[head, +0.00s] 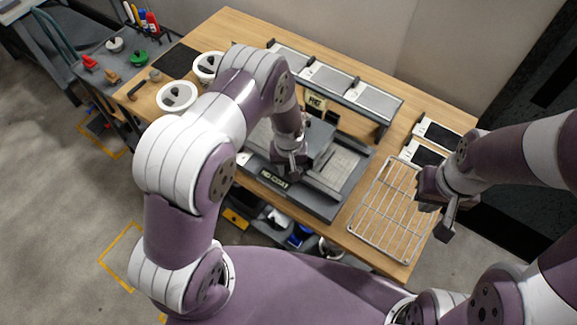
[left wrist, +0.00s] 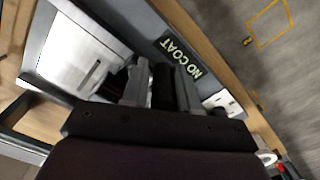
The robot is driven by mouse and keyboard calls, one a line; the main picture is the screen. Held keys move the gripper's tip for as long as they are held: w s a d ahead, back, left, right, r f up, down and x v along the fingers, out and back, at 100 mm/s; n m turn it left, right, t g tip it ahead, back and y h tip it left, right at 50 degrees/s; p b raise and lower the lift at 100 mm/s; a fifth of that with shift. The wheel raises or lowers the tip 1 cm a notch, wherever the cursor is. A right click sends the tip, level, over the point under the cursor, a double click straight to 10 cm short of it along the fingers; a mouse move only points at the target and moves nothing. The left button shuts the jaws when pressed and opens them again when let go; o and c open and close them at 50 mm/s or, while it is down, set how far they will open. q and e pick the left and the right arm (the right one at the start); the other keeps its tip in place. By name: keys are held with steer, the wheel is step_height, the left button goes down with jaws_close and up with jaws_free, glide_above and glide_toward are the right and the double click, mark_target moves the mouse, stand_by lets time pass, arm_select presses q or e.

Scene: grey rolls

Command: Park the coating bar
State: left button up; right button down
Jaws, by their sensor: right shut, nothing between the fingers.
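The coater (head: 345,190) stands on the wooden table, its front strip (left wrist: 180,55) marked NO COAT. My left gripper (head: 291,172) is low over the coater's front edge, beside that strip. In the left wrist view its two grey fingers (left wrist: 162,90) stand on either side of a dark block, with no clear gap; this looks like the grip of the coating bar (head: 316,188). The bar seems to lie across the bed, and most of it is hidden by my wrist and the dark carriage. My right gripper (head: 440,212) is shut and empty above the wire rack's right side.
The wire rack (head: 385,207) lies right of the coater. A raised shelf with grey panels (head: 330,78) stands behind it. Two white tubs (head: 177,97) are at the left, and black-and-white pads (head: 437,132) at the right. A side table (head: 130,62) holds small tools.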

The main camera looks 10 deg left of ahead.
arm_select(q)
jaws_close()
steer(key=s+d, duration=0.1)
steer(key=d, duration=0.2)
steer(key=s+d+b, duration=0.1)
steer(key=d, duration=0.2)
steer(key=s+d, duration=0.1)
steer(key=d, duration=0.2)
steer(key=shift+s+d, duration=0.15)
steer(key=shift+s, duration=0.1)
steer(key=shift+o, duration=2.4)
jaws_free()
steer(key=shift+o, duration=1)
steer(key=shift+r, duration=0.1)
step_height(320, 180, up, 13)
steer(key=b, duration=0.3)
